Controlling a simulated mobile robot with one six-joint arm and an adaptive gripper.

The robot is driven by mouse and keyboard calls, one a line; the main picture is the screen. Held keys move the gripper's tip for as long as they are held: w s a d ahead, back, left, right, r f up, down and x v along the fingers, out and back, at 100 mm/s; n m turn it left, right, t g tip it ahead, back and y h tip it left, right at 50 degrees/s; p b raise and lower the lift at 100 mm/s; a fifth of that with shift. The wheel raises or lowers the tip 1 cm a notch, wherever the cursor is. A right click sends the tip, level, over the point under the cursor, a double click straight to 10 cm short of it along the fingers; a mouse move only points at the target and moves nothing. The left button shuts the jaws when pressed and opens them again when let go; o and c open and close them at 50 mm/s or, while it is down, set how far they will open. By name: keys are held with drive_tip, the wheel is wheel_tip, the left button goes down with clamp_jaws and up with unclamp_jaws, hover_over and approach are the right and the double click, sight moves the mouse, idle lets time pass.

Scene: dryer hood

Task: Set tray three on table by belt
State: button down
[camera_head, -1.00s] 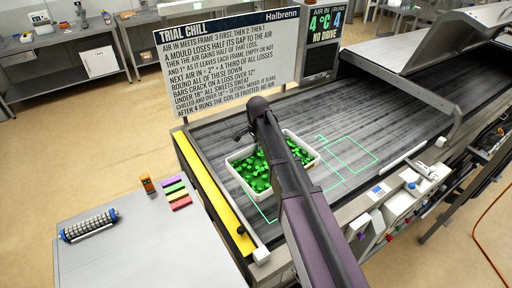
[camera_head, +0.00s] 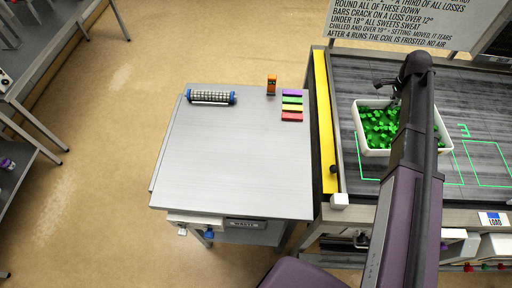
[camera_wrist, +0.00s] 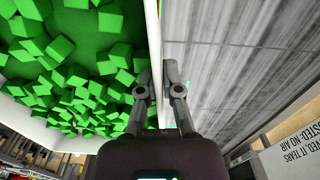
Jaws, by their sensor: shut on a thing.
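A white tray (camera_head: 371,153) full of green cubes shows at the right of the head view, over the belt (camera_head: 478,90) close to its left end. My gripper (camera_wrist: 160,88) is shut on the tray's wall (camera_wrist: 153,35), with one finger on each side of it in the wrist view. In the head view my arm hides part of the tray and the gripper. Whether the tray touches the belt or hangs just above it, I cannot tell. The grey table (camera_head: 225,150) by the belt stands left of it, its middle and front bare.
A blue-ended roller (camera_head: 210,97), an orange bottle (camera_head: 271,84) and several coloured bars (camera_head: 292,105) lie along the table's back. A yellow strip (camera_head: 326,130) and a white block (camera_head: 339,200) edge the belt. A sign (camera_head: 400,22) stands behind.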

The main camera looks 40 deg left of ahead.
drive_tip(key=shift+f+b, duration=2.65)
drive_tip(key=shift+f, duration=0.45)
